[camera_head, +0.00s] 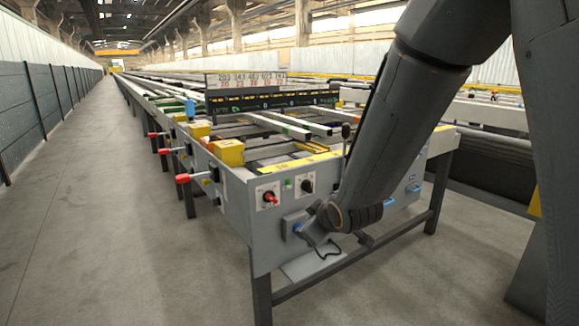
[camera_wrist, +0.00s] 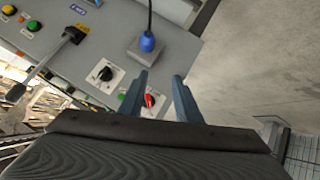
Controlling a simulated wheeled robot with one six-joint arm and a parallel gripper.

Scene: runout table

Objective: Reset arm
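My gripper (camera_wrist: 160,76) shows in the wrist view as two dark grey-blue fingers set apart with nothing held between them. The same red switch (camera_head: 269,197) is on the grey front panel (camera_head: 235,200) of the runout table in the head view. My arm reaches down from the upper right to that panel, and its wrist covers part of it. The fingers are hard to make out in the head view.
A black rotary switch (camera_wrist: 105,74), a green button (camera_wrist: 121,97), a box with a blue plug (camera_wrist: 148,42) and a black-handled lever (camera_wrist: 73,35) are near the fingers. Red-ended handles (camera_head: 183,178) stick out from the table's left side. The left aisle floor (camera_head: 110,200) is clear.

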